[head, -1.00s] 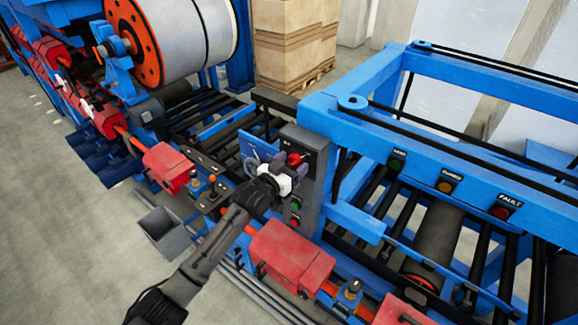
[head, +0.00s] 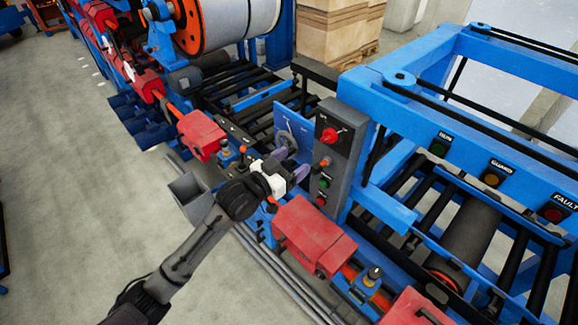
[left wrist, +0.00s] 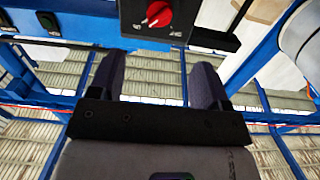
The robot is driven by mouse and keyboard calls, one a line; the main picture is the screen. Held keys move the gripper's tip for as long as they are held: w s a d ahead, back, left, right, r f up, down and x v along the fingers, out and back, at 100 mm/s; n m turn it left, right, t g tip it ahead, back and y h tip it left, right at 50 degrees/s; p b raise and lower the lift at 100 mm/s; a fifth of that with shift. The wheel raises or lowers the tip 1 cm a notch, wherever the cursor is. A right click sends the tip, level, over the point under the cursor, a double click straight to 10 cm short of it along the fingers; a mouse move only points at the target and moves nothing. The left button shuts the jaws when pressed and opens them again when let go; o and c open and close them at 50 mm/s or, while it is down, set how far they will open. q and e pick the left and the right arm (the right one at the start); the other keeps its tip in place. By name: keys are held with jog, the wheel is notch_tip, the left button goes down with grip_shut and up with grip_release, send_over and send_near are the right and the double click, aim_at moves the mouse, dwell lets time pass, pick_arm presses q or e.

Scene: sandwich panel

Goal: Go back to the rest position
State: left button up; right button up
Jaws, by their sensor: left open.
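My left gripper (head: 294,158) is open and empty in the middle of the head view. It is in front and to the left of the grey control box (head: 342,148), apart from it as far as I can tell. Its two dark fingers also show spread apart in the left wrist view (left wrist: 156,85). The box carries a red rotary switch (head: 329,135), which also shows at the top of the left wrist view (left wrist: 158,14). My right gripper is not in view.
A blue panel with a grey handwheel (head: 286,140) is right behind the gripper. Red housings (head: 312,236) line the machine's near side. A blue frame (head: 432,110) with labelled lamps stands at the right. A grey bin (head: 191,198) is left of the gripper. The floor (head: 75,220) at the left is clear.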

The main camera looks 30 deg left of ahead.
pick_arm(q)
jog(key=shift+s+a, duration=0.1)
jog(key=shift+s, duration=0.25)
jog(key=shift+f, duration=0.1)
dwell(0.3)
jog(key=s+d+f+g+y+p, duration=0.1)
jog(key=s+f+g, duration=0.3)
jog(key=s, duration=0.8)
jog(key=s+d+f+n+g+y+p, duration=0.1)
jog(key=s+f+g, duration=0.4)
jog(key=s, duration=0.8)
jog(key=s+d+f+g+y+p, duration=0.1)
jog(key=s+f+g+y+p, duration=0.2)
jog(key=s+f, duration=0.5)
jog(key=s+g+p, duration=0.1)
jog(key=s, duration=0.3)
jog(key=shift+s+d+f+n+g, duration=0.15)
jog(key=shift+s+n+g, duration=0.15)
jog(key=shift+s, duration=0.05)
